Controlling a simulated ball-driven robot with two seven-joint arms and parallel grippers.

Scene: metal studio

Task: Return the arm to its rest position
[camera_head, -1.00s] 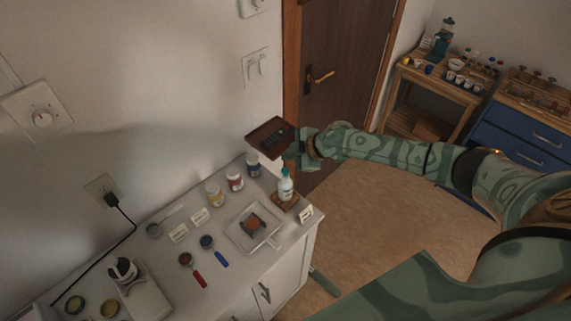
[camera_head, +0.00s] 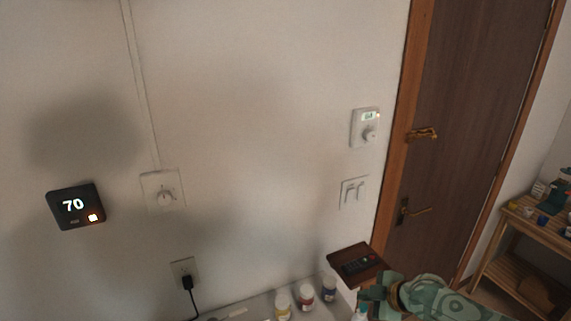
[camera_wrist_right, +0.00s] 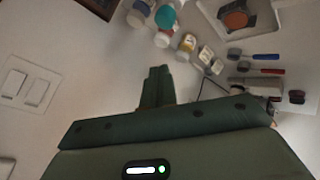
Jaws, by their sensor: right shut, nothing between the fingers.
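My right arm, in green patterned covering, comes in from the lower right of the head view. Its gripper (camera_head: 367,298) is near the bottom edge, just below and right of a small brown shelf in the picture. In the right wrist view the two green fingers (camera_wrist_right: 157,84) are together, with nothing between them. Part of the gripper is cut off by the head view's lower edge. My left arm and gripper are not in view.
The brown shelf (camera_head: 340,256) holds a dark remote (camera_head: 357,264). Jars (camera_head: 306,296) and a bottle (camera_head: 361,312) stand on the counter below. A tray (camera_wrist_right: 262,22) and small brushes (camera_wrist_right: 264,57) show in the wrist view. Wall switches (camera_head: 353,192) and a door (camera_head: 465,110) are nearby.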

